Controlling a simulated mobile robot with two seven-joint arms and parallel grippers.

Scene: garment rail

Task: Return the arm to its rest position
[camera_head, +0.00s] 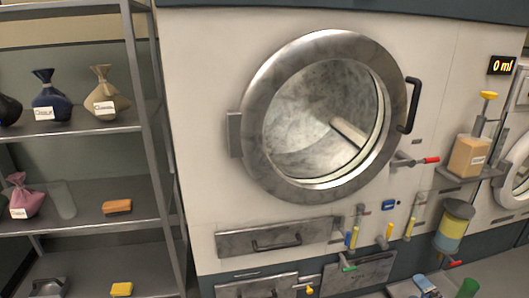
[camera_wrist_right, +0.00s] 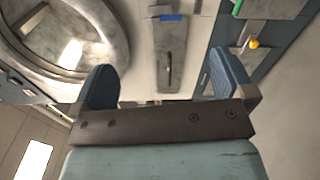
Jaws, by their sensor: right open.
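My right gripper (camera_wrist_right: 162,88) shows in the right wrist view, with two blue-padded fingers spread wide apart. It is open and nothing is between the fingers. Beyond it are the washing machine front and a metal drawer (camera_wrist_right: 170,60), apart from the fingers as far as I can tell. Neither of my grippers shows in the head view. The left gripper is not in either view.
A large washing machine with a round door (camera_head: 322,115) stands in front, its door shut. A metal shelf (camera_head: 85,130) with tied bags is at left.

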